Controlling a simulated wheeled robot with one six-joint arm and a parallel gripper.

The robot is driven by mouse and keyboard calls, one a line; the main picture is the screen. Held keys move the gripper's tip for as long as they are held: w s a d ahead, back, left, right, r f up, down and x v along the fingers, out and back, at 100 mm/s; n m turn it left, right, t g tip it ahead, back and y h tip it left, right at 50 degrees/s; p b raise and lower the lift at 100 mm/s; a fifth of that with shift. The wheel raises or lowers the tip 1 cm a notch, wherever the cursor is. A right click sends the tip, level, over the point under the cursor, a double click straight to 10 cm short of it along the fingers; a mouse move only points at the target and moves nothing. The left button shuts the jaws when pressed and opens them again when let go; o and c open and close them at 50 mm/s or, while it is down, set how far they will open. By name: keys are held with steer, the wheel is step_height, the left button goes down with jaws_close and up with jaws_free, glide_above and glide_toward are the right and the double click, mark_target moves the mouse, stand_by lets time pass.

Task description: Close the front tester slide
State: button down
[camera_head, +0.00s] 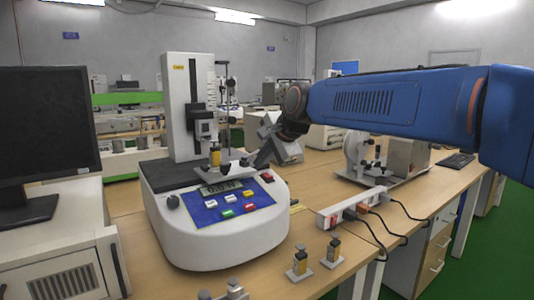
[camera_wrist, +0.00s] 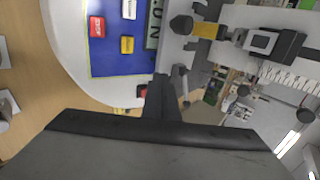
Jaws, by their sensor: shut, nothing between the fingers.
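The front tester (camera_head: 205,240) is a white machine with a blue button panel (camera_head: 232,203) and an upright column (camera_head: 178,110). A small metal slide stage (camera_head: 232,166) sits at the column's foot, behind the display. A yellow-and-black piece (camera_head: 215,156) stands on it; that piece also shows in the wrist view (camera_wrist: 208,30). My gripper (camera_head: 262,160) is at the right side of the stage, low over the tester. In the wrist view its dark fingers (camera_wrist: 163,88) are together and empty, beside the panel and stage. I cannot tell whether they touch the stage.
A white power strip (camera_head: 352,206) with cables lies right of the tester. A monitor (camera_head: 45,130) is at left. Another machine (camera_head: 385,160) stands behind the strip.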

mark_target(237, 163)
steer(key=w+a, duration=0.1)
steer(key=w+a+f, duration=0.1)
steer(key=w, duration=0.1)
steer(key=shift+f, duration=0.1)
steer(key=shift+w+a, duration=0.4)
steer(key=shift+w, duration=0.3)
steer(key=w+a, duration=0.1)
steer(key=w, duration=0.1)
steer(key=w+a, duration=0.2)
steer(key=w, duration=0.1)
steer(key=w+a, duration=0.2)
steer(key=shift+w, duration=0.25)
steer(key=shift+w+a, duration=0.1)
steer(key=shift+w, duration=0.05)
